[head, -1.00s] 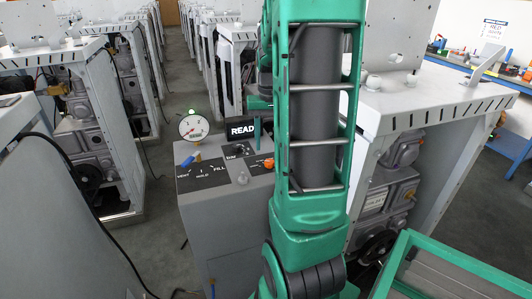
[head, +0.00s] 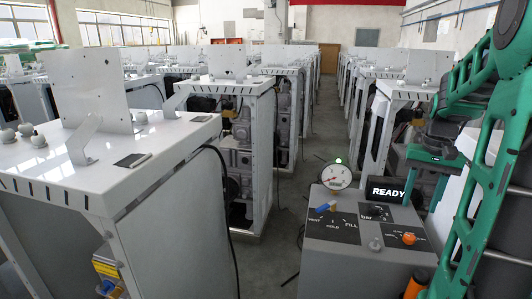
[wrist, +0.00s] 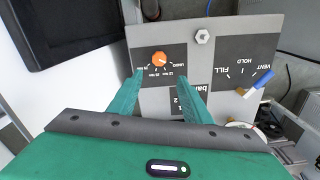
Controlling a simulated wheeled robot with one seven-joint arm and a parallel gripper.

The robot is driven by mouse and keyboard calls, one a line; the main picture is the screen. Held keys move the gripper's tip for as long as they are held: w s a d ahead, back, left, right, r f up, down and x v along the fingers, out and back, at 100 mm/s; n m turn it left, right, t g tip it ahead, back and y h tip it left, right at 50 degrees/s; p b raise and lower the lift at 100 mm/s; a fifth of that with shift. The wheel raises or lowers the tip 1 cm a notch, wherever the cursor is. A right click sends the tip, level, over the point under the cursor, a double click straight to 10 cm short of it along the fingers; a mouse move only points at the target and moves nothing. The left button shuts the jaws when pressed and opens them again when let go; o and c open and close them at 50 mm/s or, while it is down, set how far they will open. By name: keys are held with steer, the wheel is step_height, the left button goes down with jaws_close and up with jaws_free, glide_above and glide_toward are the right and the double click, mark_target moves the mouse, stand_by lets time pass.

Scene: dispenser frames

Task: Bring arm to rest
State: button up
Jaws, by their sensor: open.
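My gripper (head: 422,188) hangs at the right of the head view, in front of and above the right side of the grey console (head: 345,262). My green arm (head: 490,175) rises along the right edge. In the wrist view, my gripper (wrist: 160,80) has its two green fingers apart with nothing between them. The orange knob (wrist: 158,59) on the console panel shows just beyond the fingertips, apart from them as far as I can tell. The knob also shows in the head view (head: 409,238).
The console carries a round gauge (head: 336,176), a READY display (head: 388,190) and a blue-handled lever (head: 326,208), also in the wrist view (wrist: 262,84). White machine cabinets (head: 130,150) stand in rows. A clear aisle (head: 318,135) runs behind the console.

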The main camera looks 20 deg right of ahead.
steer(key=s+a+f+n, duration=0.1)
steer(key=s+a+f, duration=0.1)
steer(key=s+a, duration=0.5)
steer(key=s+a+f+n, duration=0.1)
steer(key=s+a+f, duration=0.1)
steer(key=s+a, duration=0.5)
steer(key=a, duration=0.4)
steer(key=shift+s+n, duration=0.3)
steer(key=shift+s, duration=0.1)
steer(key=shift+a, duration=0.1)
steer(key=shift+w+f, duration=0.2)
steer(key=shift+w, duration=0.45)
